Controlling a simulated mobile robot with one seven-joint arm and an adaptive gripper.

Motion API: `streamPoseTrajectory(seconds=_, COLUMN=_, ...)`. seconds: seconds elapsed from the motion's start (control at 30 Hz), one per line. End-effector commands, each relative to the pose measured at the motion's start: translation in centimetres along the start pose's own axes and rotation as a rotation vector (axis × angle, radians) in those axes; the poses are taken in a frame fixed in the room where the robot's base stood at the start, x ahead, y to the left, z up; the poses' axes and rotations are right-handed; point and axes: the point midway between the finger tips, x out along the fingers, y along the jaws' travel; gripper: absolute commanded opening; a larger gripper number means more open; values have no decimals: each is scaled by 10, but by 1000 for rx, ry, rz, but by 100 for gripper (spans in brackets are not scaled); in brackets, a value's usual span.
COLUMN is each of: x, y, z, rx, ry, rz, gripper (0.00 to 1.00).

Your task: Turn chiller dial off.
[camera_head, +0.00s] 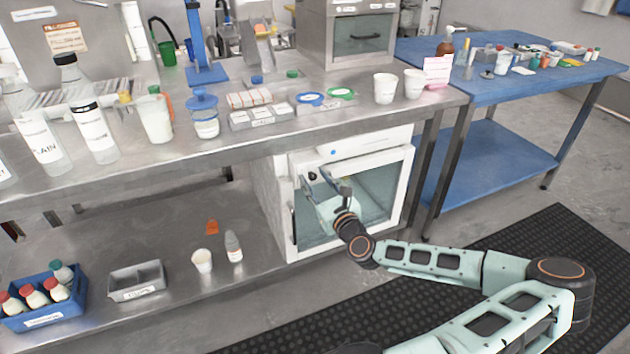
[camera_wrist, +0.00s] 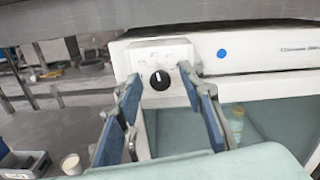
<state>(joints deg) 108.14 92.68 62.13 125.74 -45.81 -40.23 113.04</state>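The chiller (camera_head: 348,147) is a white box with a glass door under the steel counter. Its dial (camera_wrist: 160,80) is a black round knob on the upper left of the white front panel (camera_wrist: 265,55) in the wrist view. A light pointer mark on the knob points roughly up. My gripper (camera_wrist: 158,83) is open, with its two blue-padded fingers on either side of the dial in the picture. I cannot tell whether they touch it. In the head view my gripper (camera_head: 322,184) is in front of the chiller's upper left, and the dial is not clearly visible there.
The steel counter (camera_head: 200,160) overhangs the chiller. A bottle (camera_wrist: 236,122) shows behind the chiller glass. On the lower shelf at left are a white cup (camera_head: 202,261), a small bottle (camera_head: 233,247), a grey tray (camera_head: 137,281) and a blue crate (camera_head: 42,300).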

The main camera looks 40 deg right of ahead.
Motion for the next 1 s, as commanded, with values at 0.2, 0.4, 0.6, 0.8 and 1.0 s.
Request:
streamPoseTrajectory(seconds=0.2, x=1, y=0, z=0, rx=0, ry=0, rz=0, gripper=36)
streamPoseTrajectory(seconds=0.4, x=1, y=0, z=0, rx=0, ry=0, rz=0, gripper=20)
streamPoseTrajectory(seconds=0.6, x=1, y=0, z=0, rx=0, ry=0, rz=0, gripper=0)
streamPoseTrajectory(seconds=0.8, x=1, y=0, z=0, rx=-6, ry=0, rz=0, gripper=0)
streamPoseTrajectory(seconds=1.0, x=1, y=1, z=-1, rx=-59, ry=1, rz=1, gripper=0)
